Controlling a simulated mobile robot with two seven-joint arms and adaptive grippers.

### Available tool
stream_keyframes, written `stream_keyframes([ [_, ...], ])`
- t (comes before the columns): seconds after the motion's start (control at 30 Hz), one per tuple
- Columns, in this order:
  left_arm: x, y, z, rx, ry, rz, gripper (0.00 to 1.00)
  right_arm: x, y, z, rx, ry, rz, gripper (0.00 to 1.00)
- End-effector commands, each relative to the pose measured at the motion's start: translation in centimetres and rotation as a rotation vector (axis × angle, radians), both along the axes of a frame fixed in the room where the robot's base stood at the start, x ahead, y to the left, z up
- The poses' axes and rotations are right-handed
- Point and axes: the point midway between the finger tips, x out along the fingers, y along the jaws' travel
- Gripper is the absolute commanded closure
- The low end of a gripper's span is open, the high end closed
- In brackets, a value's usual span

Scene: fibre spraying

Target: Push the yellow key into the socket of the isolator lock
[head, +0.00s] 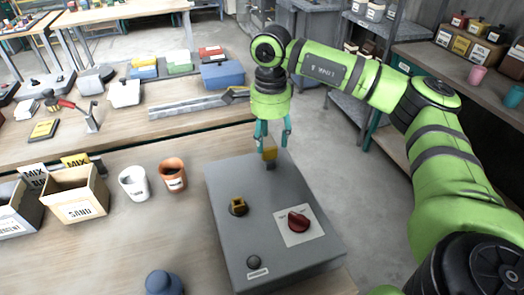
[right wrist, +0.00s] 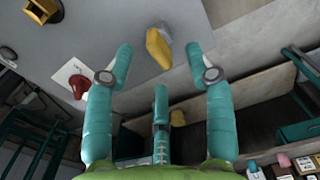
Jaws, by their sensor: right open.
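The yellow key (head: 269,154) has a yellow grip and a short grey shank pointing down. It is at the far edge of the grey box, just below my right gripper (head: 272,136). In the right wrist view the key (right wrist: 157,48) lies just beyond and between the spread fingertips (right wrist: 158,76), touching neither. My right gripper is open. I cannot tell what supports the key. The isolator lock (head: 238,206), a dark round base with a yellow block, sits on the box top, nearer and left of the key. It shows partly at the wrist view's corner (right wrist: 42,9).
The grey box (head: 225,180) also bears a red knob (head: 298,221) on a white plate and a dark button (head: 254,262). A white cup (head: 134,183), an orange cup (head: 173,175) and a sand bin (head: 78,194) stand left. A blue object (head: 163,283) is at the front.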

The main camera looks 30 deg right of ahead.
Motion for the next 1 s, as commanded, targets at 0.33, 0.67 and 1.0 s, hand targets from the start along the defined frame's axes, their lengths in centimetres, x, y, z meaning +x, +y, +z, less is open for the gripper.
stream_keyframes([
  [0.33,-0.1,-0.1,2.4,-0.002,0.0,0.001,0.6,-0.1,0.0,-4.5,0.003,0.001,-0.001,0.46],
  [0.67,0.7,0.4,2.4,0.004,-0.013,0.005,0.6,-0.1,0.0,-5.1,0.005,-0.001,-0.002,0.62],
  [1.0,0.7,0.4,2.4,0.005,-0.013,0.006,0.6,-0.1,0.2,-5.1,0.008,-0.002,-0.001,1.0],
])
